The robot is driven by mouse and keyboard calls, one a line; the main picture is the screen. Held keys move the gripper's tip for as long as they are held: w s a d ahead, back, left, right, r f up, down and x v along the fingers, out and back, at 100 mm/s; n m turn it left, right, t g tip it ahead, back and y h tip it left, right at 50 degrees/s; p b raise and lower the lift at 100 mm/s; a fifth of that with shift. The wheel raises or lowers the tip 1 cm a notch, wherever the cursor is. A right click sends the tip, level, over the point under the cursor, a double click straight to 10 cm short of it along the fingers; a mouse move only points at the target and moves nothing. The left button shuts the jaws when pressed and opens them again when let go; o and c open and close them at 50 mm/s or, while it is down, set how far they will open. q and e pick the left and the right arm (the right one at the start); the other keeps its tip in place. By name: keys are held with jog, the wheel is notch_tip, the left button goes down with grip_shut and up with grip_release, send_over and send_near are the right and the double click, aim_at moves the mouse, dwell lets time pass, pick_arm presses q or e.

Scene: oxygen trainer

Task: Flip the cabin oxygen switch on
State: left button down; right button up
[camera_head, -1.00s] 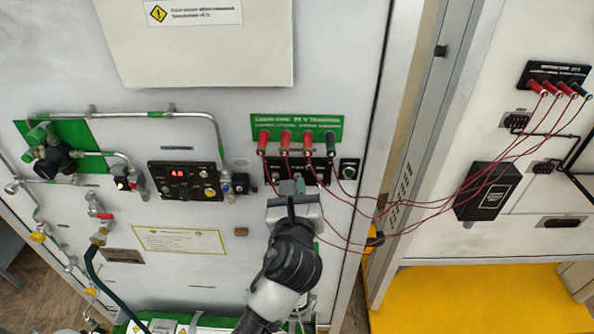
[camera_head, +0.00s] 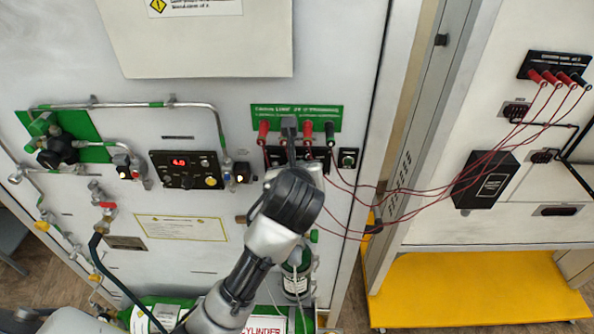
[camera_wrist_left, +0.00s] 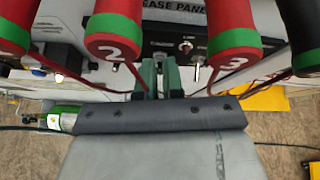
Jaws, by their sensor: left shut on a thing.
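My left gripper (camera_wrist_left: 159,76) is shut, with its green fingers pointing at a black panel (camera_wrist_left: 160,47) whose partly hidden label ends in "EASE PANEL". What sits between the fingertips is too small to make out. A small metal toggle (camera_wrist_left: 186,46) shows on that panel, just right of the fingers. In the head view the left gripper (camera_head: 289,130) covers part of the black panel (camera_head: 345,158) under the green-labelled plug strip (camera_head: 296,112). I cannot read which switch is marked cabin oxygen. My right gripper is not in view.
Red plugs numbered 2 (camera_wrist_left: 112,45) and 3 (camera_wrist_left: 233,45) stick out close on both sides of the fingers. Red cables (camera_head: 420,205) run right to a second cabinet. A control box with a red display (camera_head: 187,169) is to the left.

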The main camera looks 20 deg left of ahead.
pick_arm(q)
jog(key=c, duration=1.3)
grip_release()
jog(key=shift+o, duration=0.2)
jog(key=b+v, duration=0.1)
jog(key=v, duration=0.9)
jog(key=shift+s+r+b, duration=0.2)
jog(key=shift+s+b, duration=0.1)
jog(key=shift+d, duration=0.1)
